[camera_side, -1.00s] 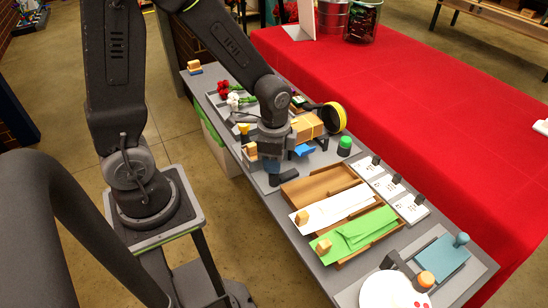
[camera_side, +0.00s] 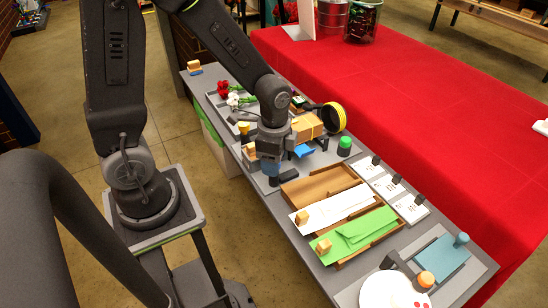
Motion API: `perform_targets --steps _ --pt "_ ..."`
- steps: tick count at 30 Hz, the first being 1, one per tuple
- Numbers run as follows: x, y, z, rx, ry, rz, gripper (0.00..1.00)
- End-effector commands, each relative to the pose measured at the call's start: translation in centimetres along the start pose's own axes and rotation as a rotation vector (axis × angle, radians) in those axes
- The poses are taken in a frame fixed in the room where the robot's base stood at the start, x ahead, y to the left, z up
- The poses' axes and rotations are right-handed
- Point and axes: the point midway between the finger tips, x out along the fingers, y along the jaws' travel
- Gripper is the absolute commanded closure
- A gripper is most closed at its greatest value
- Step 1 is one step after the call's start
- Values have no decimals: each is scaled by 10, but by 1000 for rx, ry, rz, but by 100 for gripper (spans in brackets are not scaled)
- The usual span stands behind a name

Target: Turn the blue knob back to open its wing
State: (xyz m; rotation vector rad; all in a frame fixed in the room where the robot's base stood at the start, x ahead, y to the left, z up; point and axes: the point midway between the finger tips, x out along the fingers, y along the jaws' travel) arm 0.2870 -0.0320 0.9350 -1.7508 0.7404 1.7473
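A dark flat bar (camera_side: 284,179) lies just right of the blue part. A flat bright blue piece (camera_side: 304,151), possibly a wing, shows right of the wrist, in front of a brown box (camera_side: 307,127). I cannot tell which piece the knob moves.
A green-topped knob (camera_side: 344,146) stands right of the brown box. A yellow ribbon spool (camera_side: 334,117) is behind it. Wooden trays with white paper and green paper (camera_side: 358,232) lie nearer the camera. Flowers (camera_side: 233,98) lie at the far left.

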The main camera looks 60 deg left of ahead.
Motion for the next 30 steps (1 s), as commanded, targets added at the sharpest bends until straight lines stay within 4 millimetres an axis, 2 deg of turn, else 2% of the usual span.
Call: perform_targets --steps 8,13,17,24,30 --pt "0 0 0 -1 -1 1 41" --pt "-13 0 0 -1 2 -2 41" --pt "-37 -1 -1 -1 5 -6 41" --pt "-92 0 0 -1 4 -4 41" --pt "-124 0 0 -1 1 -1 41"
